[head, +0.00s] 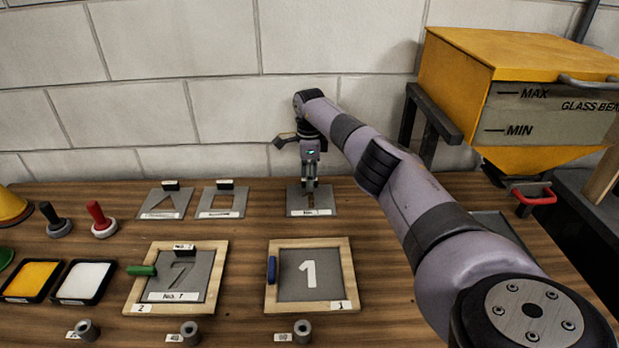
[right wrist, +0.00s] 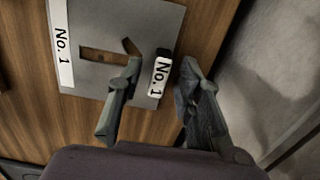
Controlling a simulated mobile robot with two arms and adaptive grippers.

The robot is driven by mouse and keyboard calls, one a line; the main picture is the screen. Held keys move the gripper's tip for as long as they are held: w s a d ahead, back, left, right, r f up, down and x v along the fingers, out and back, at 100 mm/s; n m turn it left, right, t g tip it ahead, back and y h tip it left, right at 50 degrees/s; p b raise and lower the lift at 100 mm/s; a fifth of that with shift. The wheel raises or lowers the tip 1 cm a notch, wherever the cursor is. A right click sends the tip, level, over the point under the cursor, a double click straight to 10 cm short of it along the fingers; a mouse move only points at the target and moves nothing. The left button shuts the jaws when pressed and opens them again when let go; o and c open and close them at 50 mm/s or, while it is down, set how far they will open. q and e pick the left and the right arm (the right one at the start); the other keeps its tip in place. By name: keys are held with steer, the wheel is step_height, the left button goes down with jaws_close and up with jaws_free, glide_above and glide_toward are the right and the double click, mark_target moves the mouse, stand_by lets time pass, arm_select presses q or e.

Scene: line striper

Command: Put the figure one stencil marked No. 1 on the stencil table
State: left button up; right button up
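The figure one stencil (head: 298,207) is a grey metal plate lying on the wooden table at the back, near the wall. In the right wrist view the stencil (right wrist: 95,20) shows its cut-out figure, a white strip reading No. 1 and a raised tab (right wrist: 161,76) also marked No. 1. My right gripper (head: 310,183) points down over the stencil. Its fingers (right wrist: 162,68) are open, one on each side of the tab, with gaps visible. A wood-framed board (head: 348,272) labelled 1, with a white figure one, lies nearer on the table. My left gripper is out of view.
A framed board (head: 218,270) labelled 2 holds a No. 7 stencil (head: 195,262). Two other stencils (head: 165,203) (head: 222,201) lie left of the figure one. Stamps (head: 102,221), paint trays (head: 84,282) and small cylinders (head: 302,331) stand around. A yellow hopper (head: 520,85) is at right.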

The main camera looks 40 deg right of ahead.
steer(key=shift+r, duration=0.3)
step_height(320, 180, up, 12)
steer(key=b, duration=0.1)
steer(key=shift+f, duration=0.15)
stand_by(0.5)
